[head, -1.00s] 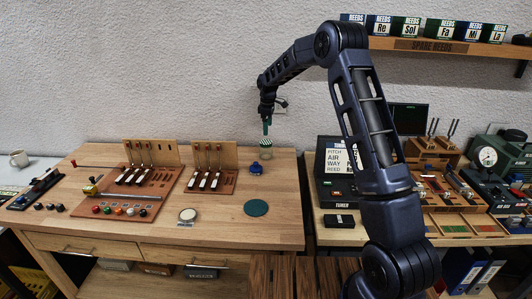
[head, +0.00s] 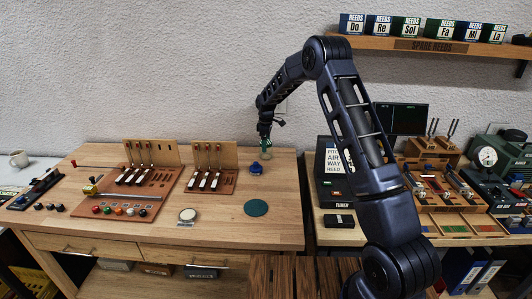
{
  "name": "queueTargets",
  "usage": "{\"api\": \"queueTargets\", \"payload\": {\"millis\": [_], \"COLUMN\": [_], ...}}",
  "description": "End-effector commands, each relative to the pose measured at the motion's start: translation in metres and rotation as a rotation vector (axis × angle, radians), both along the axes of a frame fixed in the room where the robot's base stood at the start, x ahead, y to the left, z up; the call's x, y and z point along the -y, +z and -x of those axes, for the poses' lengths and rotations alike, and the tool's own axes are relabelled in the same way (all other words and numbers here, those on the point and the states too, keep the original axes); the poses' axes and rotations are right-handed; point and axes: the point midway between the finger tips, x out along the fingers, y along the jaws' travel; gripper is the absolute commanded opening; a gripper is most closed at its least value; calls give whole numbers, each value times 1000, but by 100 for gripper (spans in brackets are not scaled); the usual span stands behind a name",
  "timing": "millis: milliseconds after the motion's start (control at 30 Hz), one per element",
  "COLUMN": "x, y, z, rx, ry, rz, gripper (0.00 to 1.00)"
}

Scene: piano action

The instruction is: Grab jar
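A small jar (head: 265,154) with a green-and-white striped top stands at the back right of the left wooden bench, near the wall. My gripper (head: 264,145) points down at the jar and covers most of it. The fingertips look to be at the jar's top or sides. The view is too small to tell whether they touch it or are closed. A small blue pot (head: 256,169) stands just in front and to the left of the jar.
A green round mat (head: 256,208) and a white round dish (head: 188,215) lie nearer the bench's front. Upright racks with hammers (head: 214,165) stand to the left of the jar. The wall (head: 200,80) is close behind. A second bench with a black tuner box (head: 338,172) stands to the right.

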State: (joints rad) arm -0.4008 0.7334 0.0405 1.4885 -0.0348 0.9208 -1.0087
Motion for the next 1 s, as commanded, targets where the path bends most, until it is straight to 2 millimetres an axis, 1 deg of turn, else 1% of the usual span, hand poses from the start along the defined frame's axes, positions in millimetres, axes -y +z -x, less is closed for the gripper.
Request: {"api": "queueTargets", "payload": {"millis": [33, 100, 167, 400, 433, 467, 600, 700, 1000], "x": [0, 0, 0, -1, 0, 0, 0, 0, 0], "y": [-8, -18, -24, -26, -26, -26, -26, -26, -22], "z": [1, 1, 1, 0, 0, 0, 0, 0, 0], "rx": [-1, -2, -2, 0, 0, 0, 0, 0, 1], "ry": [1, 1, 1, 0, 0, 0, 0, 0, 0], "rz": [1, 1, 0, -1, -1, -1, -1, -1, -1], "gripper": [91, 91, 91, 91, 89, 83, 55, 37, 37]}}
